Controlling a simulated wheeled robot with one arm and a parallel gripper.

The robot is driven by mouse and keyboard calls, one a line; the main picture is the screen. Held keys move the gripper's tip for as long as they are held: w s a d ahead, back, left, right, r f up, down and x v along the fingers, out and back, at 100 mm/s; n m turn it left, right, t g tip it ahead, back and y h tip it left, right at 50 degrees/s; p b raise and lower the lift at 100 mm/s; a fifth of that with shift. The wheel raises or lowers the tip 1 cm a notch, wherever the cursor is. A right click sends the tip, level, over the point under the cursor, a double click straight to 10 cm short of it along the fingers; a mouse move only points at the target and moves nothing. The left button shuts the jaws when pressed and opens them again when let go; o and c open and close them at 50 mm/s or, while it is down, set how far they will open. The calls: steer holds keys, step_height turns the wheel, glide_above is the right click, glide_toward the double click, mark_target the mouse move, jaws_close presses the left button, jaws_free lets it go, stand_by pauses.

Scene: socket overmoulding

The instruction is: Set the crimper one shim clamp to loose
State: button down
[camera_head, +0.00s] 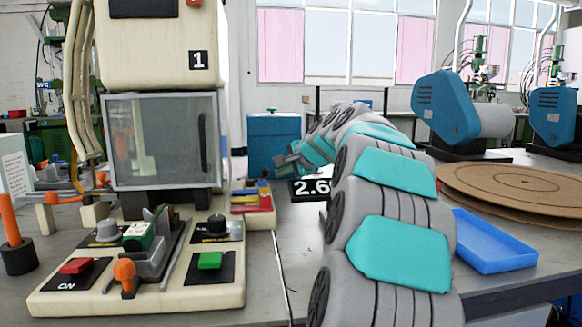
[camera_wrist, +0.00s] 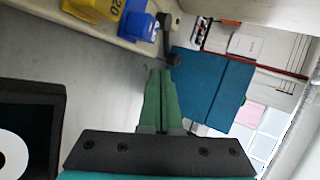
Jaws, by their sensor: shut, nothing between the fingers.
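Crimper one (camera_head: 150,60) is the beige machine marked 1 at the left. Coloured shim blocks (camera_head: 252,198) sit at its right edge; the wrist view shows a yellow block marked 20 (camera_wrist: 95,8) and a blue one (camera_wrist: 140,28). A dark lever-like part (camera_wrist: 172,38) stands beside the blue block, probably the shim clamp; whether it is loose or tight I cannot tell. My gripper (camera_head: 279,161) is right of the crimper, above the table, pointing left. In the wrist view its green fingers (camera_wrist: 160,73) are shut and empty, their tips close to the dark part; contact is unclear.
A teal box (camera_head: 272,140) stands behind my gripper. A black display reading 2.6 (camera_head: 312,187) is below my arm. A blue tray (camera_head: 492,242) and brown discs (camera_head: 520,185) lie right. The crimper's front base carries red and green buttons and an orange-knobbed lever (camera_head: 125,272).

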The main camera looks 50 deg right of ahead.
mark_target(267, 171)
steer(key=w, duration=0.2)
steer(key=w+d, duration=0.1)
steer(key=shift+w+f, duration=0.25)
steer(key=shift+f, duration=0.1)
steer(key=shift+w+d+r, duration=0.1)
steer(key=shift+w+d, duration=0.05)
steer(key=shift+w, duration=0.45)
steer(key=shift+w, duration=0.1)
steer(key=shift+w+d+r+n+y+p, duration=0.2)
steer(key=shift+w+n+y+p, duration=0.25)
steer(key=shift+n+y, duration=0.4)
steer(key=shift+w+d+f+n+y+p, duration=0.1)
steer(key=shift+d+f+n+y+p, duration=0.1)
steer(key=shift+n+y+p, duration=0.3)
steer(key=shift+s, duration=0.3)
steer(key=s+f+v, duration=0.1)
steer(key=v, duration=1.2)
steer(key=shift+f, duration=0.45)
